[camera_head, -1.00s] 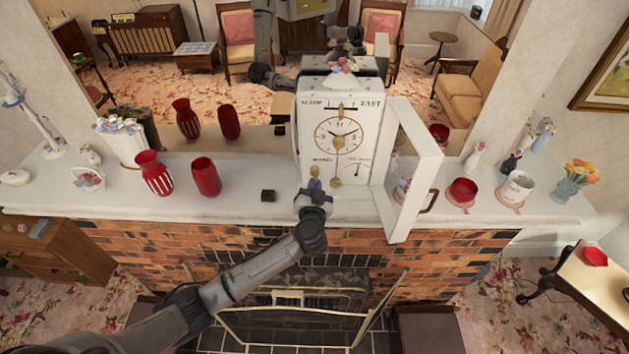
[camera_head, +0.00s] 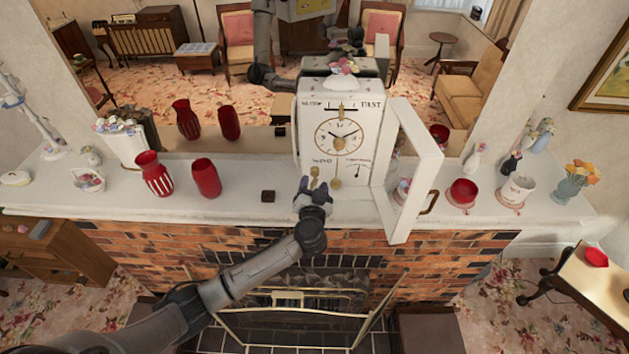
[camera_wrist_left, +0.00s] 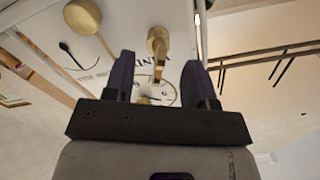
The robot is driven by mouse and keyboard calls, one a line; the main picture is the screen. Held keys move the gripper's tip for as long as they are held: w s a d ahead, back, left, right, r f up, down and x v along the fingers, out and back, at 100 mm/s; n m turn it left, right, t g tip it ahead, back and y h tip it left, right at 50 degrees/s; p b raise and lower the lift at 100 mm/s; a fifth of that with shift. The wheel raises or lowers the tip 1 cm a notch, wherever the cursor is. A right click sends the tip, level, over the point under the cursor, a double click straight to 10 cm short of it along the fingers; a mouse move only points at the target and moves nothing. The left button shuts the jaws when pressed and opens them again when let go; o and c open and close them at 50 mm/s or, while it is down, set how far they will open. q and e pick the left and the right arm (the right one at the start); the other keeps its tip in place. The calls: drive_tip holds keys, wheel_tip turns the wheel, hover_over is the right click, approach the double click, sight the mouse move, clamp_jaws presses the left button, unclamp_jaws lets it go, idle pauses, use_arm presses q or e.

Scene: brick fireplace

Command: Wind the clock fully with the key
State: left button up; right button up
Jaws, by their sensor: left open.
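The white clock (camera_head: 340,137) stands on the mantel with its glazed front door (camera_head: 430,145) swung open to the right. The gold key (camera_head: 315,172) sticks out of the lower left of its face; it also shows in the left wrist view (camera_wrist_left: 158,42). A gold pendulum (camera_head: 336,183) hangs at the face's lower middle and shows in the wrist view (camera_wrist_left: 82,16). My left gripper (camera_head: 314,187) is open just in front of and below the key. In the wrist view the key's end lies between the two spread fingers, with gaps on both sides. My right gripper is not in view.
Red vases (camera_head: 206,178) stand farther left. A red cup (camera_head: 463,192) and a white cup (camera_head: 515,190) stand to the right. A mirror is behind.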

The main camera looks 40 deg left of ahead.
sight(314, 186)
use_arm(q)
drive_tip(key=shift+o, duration=0.7)
drive_tip(key=shift+d, duration=0.1)
drive_tip(key=shift+v, duration=3.45)
